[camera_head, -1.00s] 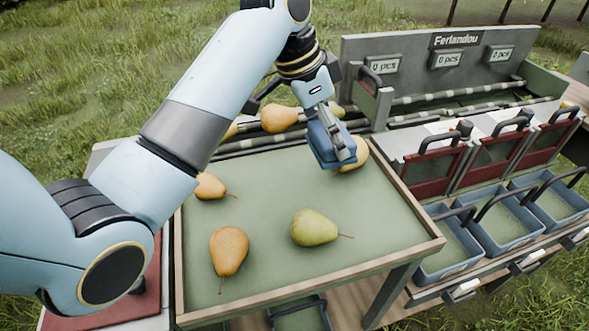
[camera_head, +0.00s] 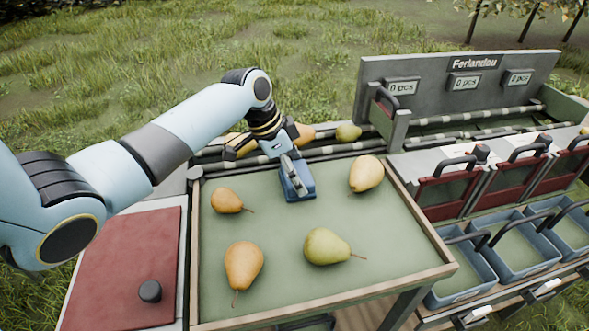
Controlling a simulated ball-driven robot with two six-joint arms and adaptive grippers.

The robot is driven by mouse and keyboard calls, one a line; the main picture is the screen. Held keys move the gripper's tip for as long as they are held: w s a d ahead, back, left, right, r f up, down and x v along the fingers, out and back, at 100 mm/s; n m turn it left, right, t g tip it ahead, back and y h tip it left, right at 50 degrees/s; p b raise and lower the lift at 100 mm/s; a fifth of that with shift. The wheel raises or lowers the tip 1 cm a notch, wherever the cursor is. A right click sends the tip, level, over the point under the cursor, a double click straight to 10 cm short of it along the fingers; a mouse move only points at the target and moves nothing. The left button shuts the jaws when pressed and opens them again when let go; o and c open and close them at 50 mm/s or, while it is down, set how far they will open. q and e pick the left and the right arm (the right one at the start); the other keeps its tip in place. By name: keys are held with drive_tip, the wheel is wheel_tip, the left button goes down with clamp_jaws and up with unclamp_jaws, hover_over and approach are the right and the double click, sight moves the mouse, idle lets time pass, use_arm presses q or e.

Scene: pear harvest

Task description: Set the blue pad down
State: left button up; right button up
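The blue pad (camera_head: 300,191) is at the back middle of the green sorting tray (camera_head: 285,275), low over its surface. I cannot tell whether its underside touches the tray. My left gripper (camera_head: 291,172) is shut on the pad from above, and its grey fingers hide part of the pad. A yellow pear (camera_head: 366,174) lies to the right of the pad, apart from it. An orange pear (camera_head: 228,201) lies to its left. Another orange pear (camera_head: 243,266) and a green pear (camera_head: 325,247) lie nearer the front. My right gripper is not in view.
Blue crates (camera_head: 520,252) and red-fronted bins (camera_head: 448,194) stand at the right. A red panel (camera_head: 120,255) with a black knob (camera_head: 149,291) is at the left. The tray's middle is clear.

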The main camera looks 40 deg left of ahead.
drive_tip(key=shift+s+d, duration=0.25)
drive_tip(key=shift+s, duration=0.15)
use_arm(q)
drive_tip(key=o, duration=0.8)
drive_tip(key=shift+o, duration=0.8)
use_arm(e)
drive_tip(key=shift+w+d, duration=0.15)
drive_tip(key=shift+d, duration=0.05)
use_arm(q)
drive_tip(key=v, duration=1.2)
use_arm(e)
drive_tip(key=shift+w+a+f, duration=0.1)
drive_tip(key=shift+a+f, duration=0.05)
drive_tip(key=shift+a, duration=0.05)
use_arm(q)
drive_tip(key=shift+d, duration=0.1)
